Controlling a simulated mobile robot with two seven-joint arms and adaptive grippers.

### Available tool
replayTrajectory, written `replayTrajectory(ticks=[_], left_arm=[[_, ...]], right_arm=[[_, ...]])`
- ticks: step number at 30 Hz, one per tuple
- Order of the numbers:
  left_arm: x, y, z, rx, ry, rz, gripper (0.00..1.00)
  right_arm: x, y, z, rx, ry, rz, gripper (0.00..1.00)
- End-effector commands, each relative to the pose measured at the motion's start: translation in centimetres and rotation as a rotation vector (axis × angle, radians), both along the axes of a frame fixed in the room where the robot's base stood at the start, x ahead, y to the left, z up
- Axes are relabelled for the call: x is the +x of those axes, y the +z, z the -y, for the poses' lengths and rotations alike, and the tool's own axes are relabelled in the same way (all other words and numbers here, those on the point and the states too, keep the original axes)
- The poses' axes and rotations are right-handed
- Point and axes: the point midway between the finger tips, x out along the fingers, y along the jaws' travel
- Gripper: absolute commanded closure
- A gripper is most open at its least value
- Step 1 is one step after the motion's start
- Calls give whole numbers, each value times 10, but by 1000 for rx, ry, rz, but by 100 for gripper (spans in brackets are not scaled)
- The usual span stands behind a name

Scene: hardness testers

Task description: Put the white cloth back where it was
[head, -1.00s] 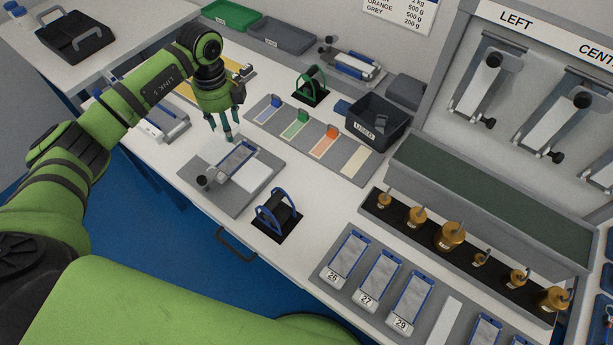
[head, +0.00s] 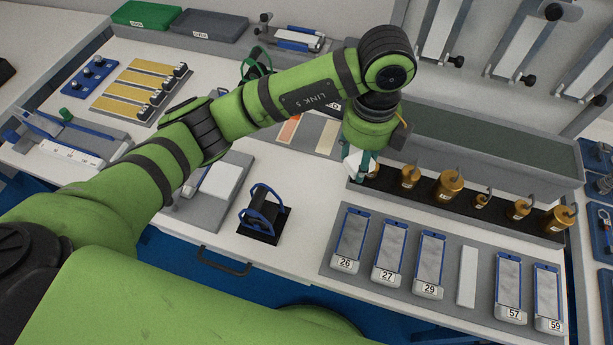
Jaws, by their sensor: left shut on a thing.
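My left gripper (head: 360,168) points down near the left end of the black weight rack. It is shut on a small white thing (head: 352,163), which looks like the white cloth; the fingers hide part of it. The gripper is in front of the leftmost brass weight (head: 372,171), and I cannot tell whether the cloth touches anything. My right gripper is not in view.
Brass weights, including a large one (head: 449,186), stand in the black rack. A grey tray (head: 340,262) holds numbered plates and a pale strip (head: 467,276). A black holder with blue handles (head: 264,212) stands left. Bare white table (head: 297,235) lies between.

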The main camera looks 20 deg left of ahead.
Motion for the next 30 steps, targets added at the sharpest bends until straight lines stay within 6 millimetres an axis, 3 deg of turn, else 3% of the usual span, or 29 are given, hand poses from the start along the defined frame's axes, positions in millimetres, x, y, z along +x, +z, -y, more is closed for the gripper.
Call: replayTrajectory(ticks=[9,15,20,30], left_arm=[[2,-37,-70,5,6,-5,78],[4,-59,-103,2,4,-3,78],[5,-68,-112,1,1,-1,78],[4,-106,-111,1,1,-2,78]], right_arm=[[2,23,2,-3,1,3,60],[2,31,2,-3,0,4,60],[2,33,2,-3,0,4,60],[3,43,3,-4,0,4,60]])
